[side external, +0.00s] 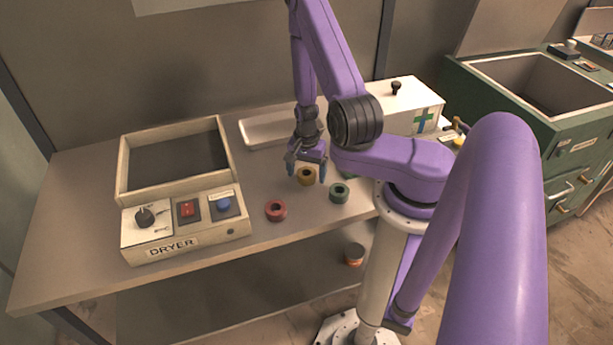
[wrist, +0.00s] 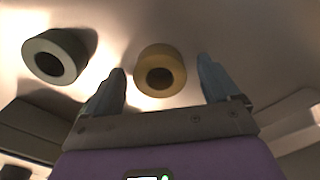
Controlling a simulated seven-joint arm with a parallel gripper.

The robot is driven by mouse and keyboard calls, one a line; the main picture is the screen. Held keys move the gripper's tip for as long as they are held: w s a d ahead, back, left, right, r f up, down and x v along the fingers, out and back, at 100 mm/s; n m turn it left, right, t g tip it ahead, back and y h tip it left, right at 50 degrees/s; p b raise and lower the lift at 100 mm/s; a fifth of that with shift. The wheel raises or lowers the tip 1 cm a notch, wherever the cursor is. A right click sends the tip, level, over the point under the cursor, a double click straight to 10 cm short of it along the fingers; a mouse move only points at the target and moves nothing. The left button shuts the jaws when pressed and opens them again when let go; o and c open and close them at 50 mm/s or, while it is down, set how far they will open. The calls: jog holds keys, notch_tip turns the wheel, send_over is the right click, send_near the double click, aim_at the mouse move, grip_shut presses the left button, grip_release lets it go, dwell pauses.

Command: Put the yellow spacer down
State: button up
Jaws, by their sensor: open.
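The yellow spacer (side external: 306,176) is a short ring with a hole through it, resting on the table (side external: 75,215). In the wrist view the yellow spacer (wrist: 160,73) lies between and a little beyond my two blue fingers. My gripper (side external: 306,168) is open above and around the spacer in the side view, and the fingers (wrist: 162,85) stand apart from it on both sides in the wrist view. Nothing is held.
A green spacer (side external: 339,193) sits to the right and a red spacer (side external: 276,210) to the front left. The dryer (side external: 185,243) stands at left, a white tray (side external: 258,133) behind, a first-aid box (side external: 412,108) at back right. An orange-topped can (side external: 354,254) sits on the lower shelf.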

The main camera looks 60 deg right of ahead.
jog(key=c, duration=1.2)
jog(key=shift+r, duration=0.15)
jog(key=shift+c, duration=0.2)
jog(key=shift+r, duration=0.55)
jog(key=s+a+r, duration=0.6)
jog(key=s+r, duration=0.5)
jog(key=s, duration=0.1)
jog(key=shift+s+a+r, duration=0.15)
jog(key=shift+s+r, duration=0.1)
jog(key=shift+r, duration=0.05)
